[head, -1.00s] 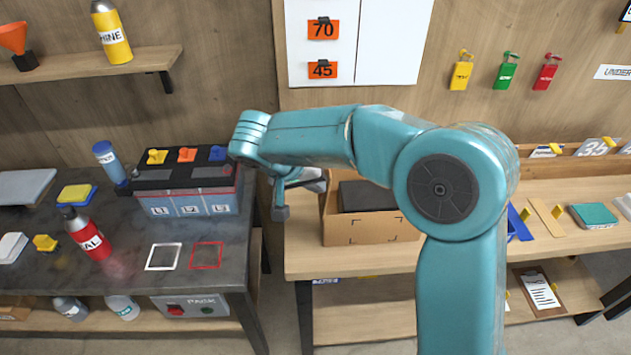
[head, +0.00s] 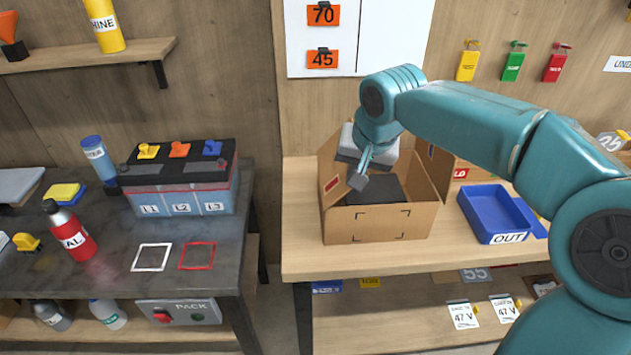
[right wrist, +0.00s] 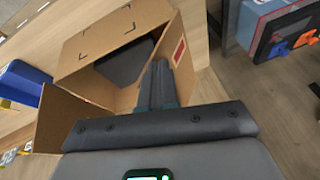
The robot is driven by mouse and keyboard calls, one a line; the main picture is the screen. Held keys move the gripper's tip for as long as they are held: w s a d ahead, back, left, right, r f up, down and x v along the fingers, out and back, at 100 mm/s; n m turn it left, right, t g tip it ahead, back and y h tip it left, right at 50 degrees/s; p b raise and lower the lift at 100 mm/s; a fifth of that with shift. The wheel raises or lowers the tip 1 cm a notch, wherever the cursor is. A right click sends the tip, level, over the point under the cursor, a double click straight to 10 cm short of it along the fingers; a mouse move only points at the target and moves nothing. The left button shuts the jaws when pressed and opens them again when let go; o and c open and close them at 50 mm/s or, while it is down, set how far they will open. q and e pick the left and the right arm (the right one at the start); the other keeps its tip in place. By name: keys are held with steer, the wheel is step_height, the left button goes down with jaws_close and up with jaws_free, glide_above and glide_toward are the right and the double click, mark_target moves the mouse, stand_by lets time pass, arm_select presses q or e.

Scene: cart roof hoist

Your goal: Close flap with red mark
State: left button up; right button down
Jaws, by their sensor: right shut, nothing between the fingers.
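An open cardboard box (head: 378,224) stands on the wooden bench. Its left flap (head: 330,163) stands raised and bears a red mark (head: 332,185); the flap also shows in the right wrist view (right wrist: 183,68), right of my fingers. A dark block (head: 378,190) lies inside the box. Another flap (head: 440,165) stands open at the right, and one shows in the right wrist view (right wrist: 75,112). My right gripper (head: 359,178) is shut and empty, over the opening just right of the marked flap. Contact with the flap cannot be told. My left gripper is out of view.
A blue OUT tray (head: 490,212) sits right of the box. The dark table (head: 110,250) at the left holds a battery (head: 180,180) and a red AL bottle (head: 72,232). A gap separates table and bench. Bench front is clear.

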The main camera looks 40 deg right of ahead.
steer(key=s+d+f+m+t+y+b, duration=0.1)
steer(key=s+d+f+t+y+b, duration=0.2)
steer(key=f+b, duration=0.5)
steer(key=shift+s+d+m+t+y+b, duration=0.15)
steer(key=shift+d+m+t+y+b, duration=0.25)
steer(key=shift+d+t+y+b, duration=1.3)
steer(key=shift+a+f+g+b, duration=0.15)
steer(key=shift+a+g+b, duration=0.35)
steer(key=shift+g+b, duration=0.45)
steer(key=shift+a, duration=0.1)
steer(key=shift+w+a+f+b, duration=0.2)
steer(key=shift+a+b, duration=0.15)
steer(key=shift+a, duration=0.25)
steer(key=shift+w+r, duration=0.1)
steer(key=shift+r, duration=0.15)
steer(key=w+r+p+v, duration=0.1)
steer(key=p+v, duration=0.3)
steer(key=v, duration=0.8)
steer(key=shift+d+r+p, duration=0.2)
steer(key=shift+r+p, duration=0.2)
